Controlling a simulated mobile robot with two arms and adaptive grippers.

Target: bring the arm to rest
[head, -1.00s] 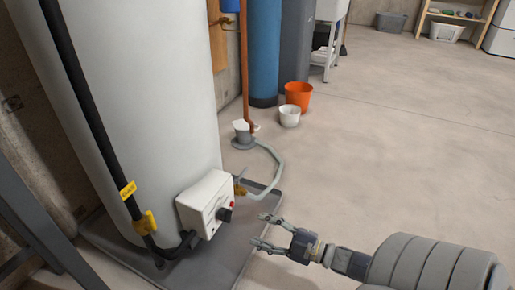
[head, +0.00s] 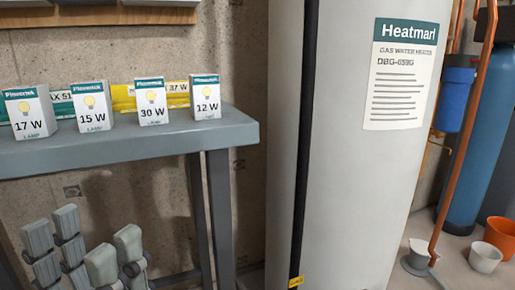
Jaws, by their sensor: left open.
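My left gripper (head: 96,236) shows at the bottom left of the head view, with its grey fingers pointing up. The fingers are spread apart and nothing shows between them. It appears in front of the wall, below the front edge of the grey bench (head: 110,152). The rest of the arm is cut off by the lower picture edge. My right gripper is not in view.
Several lamp boxes, among them a 12 W box (head: 206,98), stand on the bench. A tall water heater (head: 345,180) with a black pipe (head: 305,140) stands to its right. An orange bucket (head: 499,232) and white bucket (head: 485,257) are at the far right.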

